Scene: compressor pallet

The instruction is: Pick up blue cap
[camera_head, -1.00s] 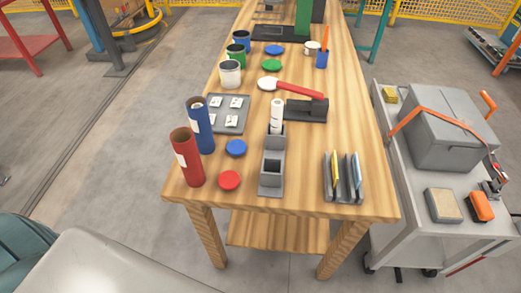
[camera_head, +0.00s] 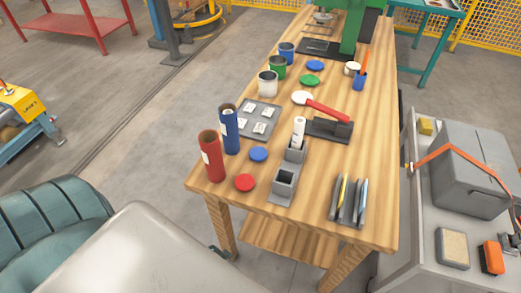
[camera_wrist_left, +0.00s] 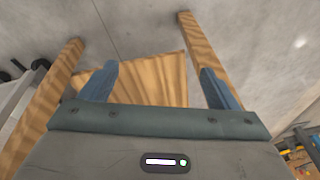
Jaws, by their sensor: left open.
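A flat round blue cap (camera_head: 258,154) lies on the wooden table, beside the foot of an upright blue tube (camera_head: 229,130). A second flat blue disc (camera_head: 315,65) lies farther back, near the blue can (camera_head: 287,52). In the left wrist view, my left gripper (camera_wrist_left: 161,84) is open, its two blue fingers wide apart with nothing between them. Beyond the fingers are wooden table legs and the lower shelf. The gripper is clear of both blue discs. My right gripper is not in view.
A red tube (camera_head: 211,157) and red cap (camera_head: 245,183) stand near the table's front left corner. A grey holder (camera_head: 285,180), plate tray (camera_head: 258,119) and slotted rack (camera_head: 350,203) sit around the near end. A grey cart (camera_head: 415,225) stands at right.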

